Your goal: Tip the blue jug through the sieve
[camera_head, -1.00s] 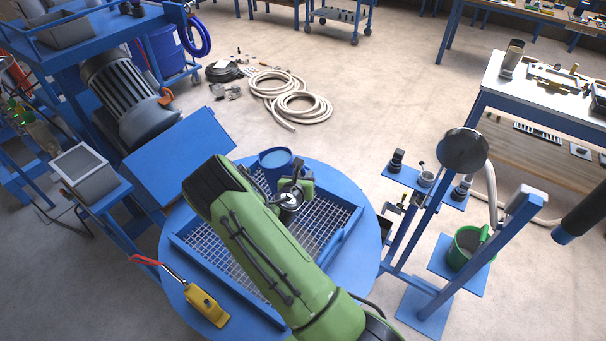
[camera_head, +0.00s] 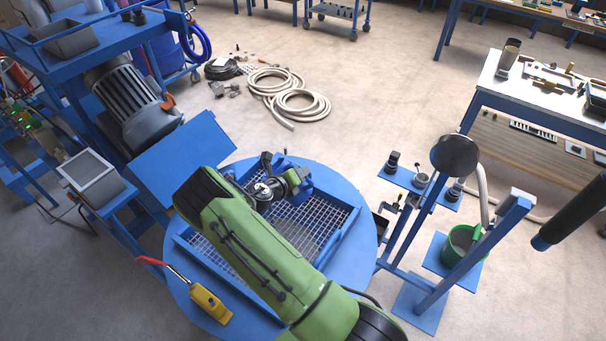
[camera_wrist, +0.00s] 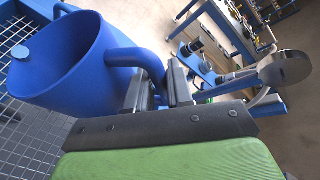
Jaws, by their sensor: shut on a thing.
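The blue jug (camera_wrist: 75,62) is in my gripper (camera_wrist: 160,84), whose fingers are shut on its handle (camera_wrist: 148,62). In the head view the jug (camera_head: 304,185) is mostly hidden behind my gripper (camera_head: 275,188) and is tilted over the sieve. The wrist view shows its wide mouth and blue inside wall; I cannot tell whether anything is left in it. A small pale-blue round spot (camera_wrist: 20,52) shows at its rim, and I cannot tell what it is. The sieve, a wire mesh in a blue frame (camera_head: 345,225), lies below on the round blue top.
A yellow block with a red-handled lever (camera_head: 210,303) is at the front left of the round top (camera_head: 362,250). A blue panel (camera_head: 180,155) and grey motor (camera_head: 130,100) stand left. A stand with a round disc (camera_head: 455,155) and green bucket (camera_head: 462,242) is right.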

